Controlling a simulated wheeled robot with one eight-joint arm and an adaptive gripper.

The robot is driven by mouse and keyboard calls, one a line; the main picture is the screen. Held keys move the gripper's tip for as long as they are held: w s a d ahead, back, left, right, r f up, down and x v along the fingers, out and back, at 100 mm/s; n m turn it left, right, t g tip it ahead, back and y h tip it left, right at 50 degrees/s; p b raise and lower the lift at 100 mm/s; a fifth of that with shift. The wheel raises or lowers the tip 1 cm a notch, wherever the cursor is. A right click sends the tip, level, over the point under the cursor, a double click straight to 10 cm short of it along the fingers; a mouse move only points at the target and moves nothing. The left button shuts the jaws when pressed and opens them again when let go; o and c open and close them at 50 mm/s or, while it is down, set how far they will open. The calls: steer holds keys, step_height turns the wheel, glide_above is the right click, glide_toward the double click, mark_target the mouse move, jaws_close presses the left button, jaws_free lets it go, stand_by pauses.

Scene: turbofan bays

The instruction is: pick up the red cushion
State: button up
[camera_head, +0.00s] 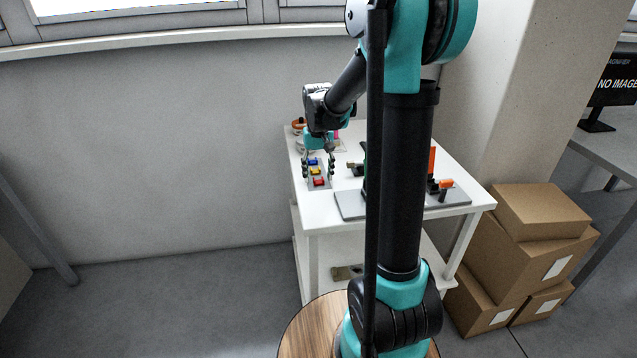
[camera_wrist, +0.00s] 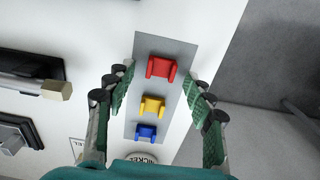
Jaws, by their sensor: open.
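The red cushion (camera_wrist: 161,67) lies on a grey strip (camera_wrist: 150,45) on the white table, at the far end of a row with a yellow cushion (camera_wrist: 152,106) and a blue cushion (camera_wrist: 146,131). In the head view the red cushion (camera_head: 319,182) is nearest the table's front edge. My gripper (camera_wrist: 163,85) is open and empty above the strip, its green-padded fingers on either side of the row in the wrist view. In the head view my gripper (camera_head: 318,165) hangs over the row. I cannot tell its exact height above the cushions.
The white table (camera_head: 325,215) also holds a grey plate (camera_head: 448,200) with black and orange parts to the right, partly hidden by my arm. Cardboard boxes (camera_head: 540,212) stand right of the table. A wall is behind it. The floor to the left is clear.

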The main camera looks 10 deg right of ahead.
mark_target(318, 180)
steer(key=shift+f, duration=0.25)
steer(key=c, duration=0.9)
steer(key=shift+r, duration=0.1)
step_height(318, 180, up, 20)
steer(key=shift+f, duration=0.1)
